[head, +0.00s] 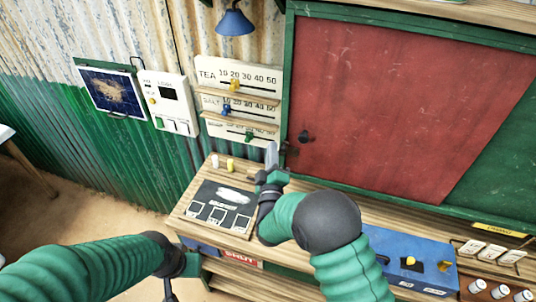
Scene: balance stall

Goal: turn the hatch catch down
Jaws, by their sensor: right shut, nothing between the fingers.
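The red hatch panel (400,100) fills the upper right in a green frame. A dark round knob (305,137) sits near its lower left edge, and a small dark fitting (291,151) lies at the green frame just left of it. I cannot tell for sure which of them is the catch, or how it is turned. My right gripper (271,155) is shut and empty, pointing up just left of the fitting; I see no clear contact. My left gripper (180,283) is low at the left, partly cut off by the bottom edge, and its fingers are unclear.
The wooden counter (195,205) carries a dark card board (220,203) and small pegs. A blue box (410,262) with yellow knobs stands at the right. A slider board (240,100) and a white panel (170,103) hang on the wall. A blue lamp (235,20) hangs above.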

